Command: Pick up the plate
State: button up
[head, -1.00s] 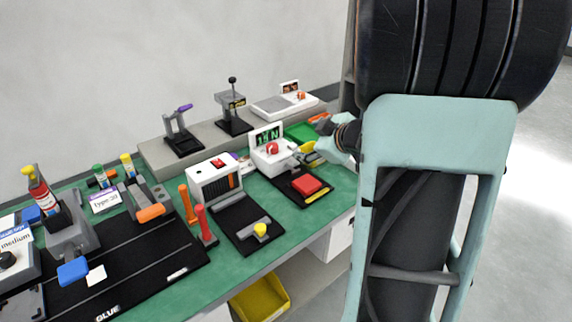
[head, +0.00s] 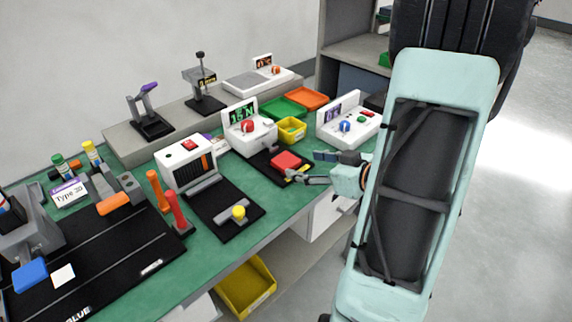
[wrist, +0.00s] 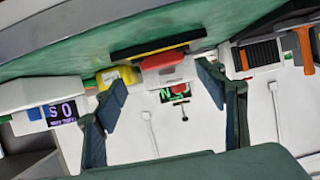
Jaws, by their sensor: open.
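A thin white square piece (head: 63,274), which may be the plate, lies on the long black mat (head: 110,252) at the lower left of the head view. No other thing in view is clearly a plate. My gripper (head: 308,168) is far to its right, by a red block (head: 286,160) on a smaller black mat. It is open and empty. In the wrist view my gripper's two fingers (wrist: 163,90) stand wide apart, with the red block (wrist: 166,60) seen between them. I cannot tell whether a finger touches the block in the head view.
A white unit with a green display (head: 248,127) stands behind the red block, beside a yellow bin (head: 291,129). Another white unit with a blue knob (head: 345,126) is near my gripper. A white box (head: 186,162) and orange and red upright handles (head: 172,208) stand towards the white piece.

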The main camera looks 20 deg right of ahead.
aim_at(286, 160)
jog(key=shift+a+r+b+x, duration=0.15)
jog(key=shift+b+x, duration=0.25)
jog(key=shift+x, duration=1.15)
jog(key=shift+a+r+b+x, duration=0.15)
jog(key=shift+b+x, duration=0.2)
jog(key=shift+x, duration=1.2)
jog(key=shift+f, duration=0.1)
jog(key=shift+c, duration=0.6)
jog(key=c, duration=1.1)
